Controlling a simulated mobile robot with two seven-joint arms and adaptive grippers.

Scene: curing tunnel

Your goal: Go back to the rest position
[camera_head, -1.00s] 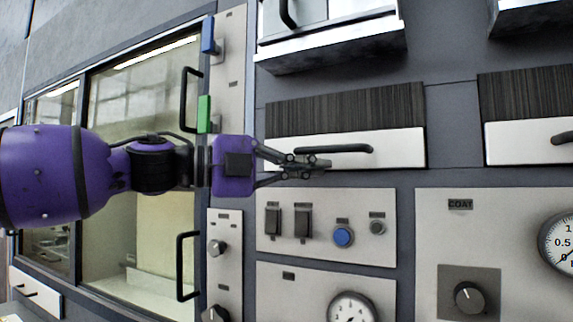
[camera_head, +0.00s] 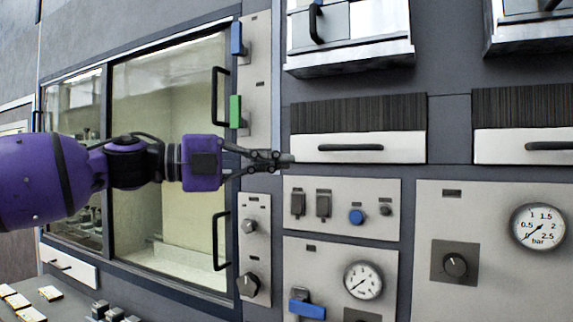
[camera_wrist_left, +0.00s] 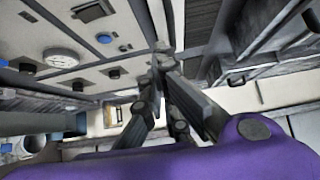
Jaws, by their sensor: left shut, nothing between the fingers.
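My left gripper (camera_head: 284,161) comes in from the left in the head view, on a purple arm held level in front of the panel. Its fingers are shut with nothing between them and point right, near the left end of a white drawer front with a black handle (camera_head: 350,147). I cannot tell whether the tips touch it. In the left wrist view the fingers (camera_wrist_left: 160,62) meet at their tips. My right gripper is in neither view.
A glazed cabinet with black handles (camera_head: 218,97) stands behind my left arm. Right of it are a blue button (camera_head: 356,216), rocker switches (camera_head: 323,204), knobs (camera_head: 455,265) and a bar gauge (camera_head: 538,227). Small blocks (camera_head: 30,313) lie on a dark surface at the bottom left.

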